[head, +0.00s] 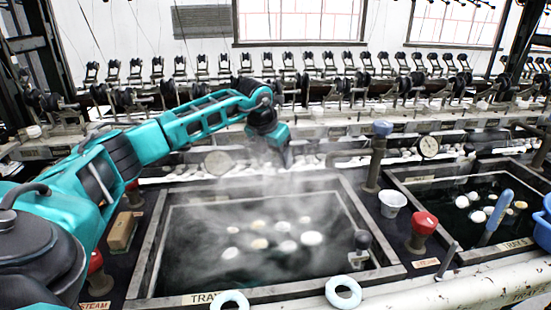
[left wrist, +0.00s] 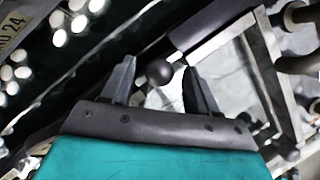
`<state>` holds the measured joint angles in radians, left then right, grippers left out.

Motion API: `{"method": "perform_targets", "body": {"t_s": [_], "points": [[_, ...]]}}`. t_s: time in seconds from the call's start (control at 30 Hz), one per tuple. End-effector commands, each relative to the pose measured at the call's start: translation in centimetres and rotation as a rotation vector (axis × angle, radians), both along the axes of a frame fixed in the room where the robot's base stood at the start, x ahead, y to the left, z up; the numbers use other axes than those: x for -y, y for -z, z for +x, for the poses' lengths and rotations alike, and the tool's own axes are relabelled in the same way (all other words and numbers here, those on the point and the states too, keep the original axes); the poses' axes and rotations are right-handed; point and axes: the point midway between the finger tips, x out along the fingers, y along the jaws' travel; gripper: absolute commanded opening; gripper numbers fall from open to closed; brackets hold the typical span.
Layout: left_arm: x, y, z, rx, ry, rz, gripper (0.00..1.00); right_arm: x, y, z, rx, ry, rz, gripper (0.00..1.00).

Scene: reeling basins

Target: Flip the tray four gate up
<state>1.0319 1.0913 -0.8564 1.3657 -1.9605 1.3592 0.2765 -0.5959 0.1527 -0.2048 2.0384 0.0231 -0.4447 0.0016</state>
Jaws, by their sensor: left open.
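My left gripper (head: 287,154) hangs beyond the back edge of the near basin, over a row of cocoon trays. In the left wrist view its two fingers (left wrist: 160,84) are spread apart and hold nothing. A dark ball knob (left wrist: 159,73) appears between the fingertips, near a pale metal piece. I cannot tell whether the fingers touch it, or for certain that it belongs to the tray four gate. White cocoons (left wrist: 78,22) lie in dark trays at the upper left of that view. A label there reads "24", partly cut off. My right gripper is not in view.
The steaming near basin (head: 165,240) holds floating cocoons. A second basin (head: 395,178) stands to the right. Reeling machinery lines the back.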

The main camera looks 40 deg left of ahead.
Motion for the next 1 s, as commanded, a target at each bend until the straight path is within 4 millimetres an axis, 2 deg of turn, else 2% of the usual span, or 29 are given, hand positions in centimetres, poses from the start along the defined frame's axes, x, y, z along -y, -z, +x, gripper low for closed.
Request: {"method": "perform_targets", "body": {"t_s": [0.27, 0.87, 1.0], "points": [[-0.02, 0.13, 0.06, 0.000, 0.000, 0.000, 0.59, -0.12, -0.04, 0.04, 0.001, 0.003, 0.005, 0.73], [-0.02, 0.06, 0.04, 0.001, -0.001, 0.000, 0.02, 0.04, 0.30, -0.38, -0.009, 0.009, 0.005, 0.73], [-0.03, 0.04, 0.05, 0.001, -0.001, 0.000, 0.00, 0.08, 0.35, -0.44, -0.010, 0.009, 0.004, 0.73]]}}
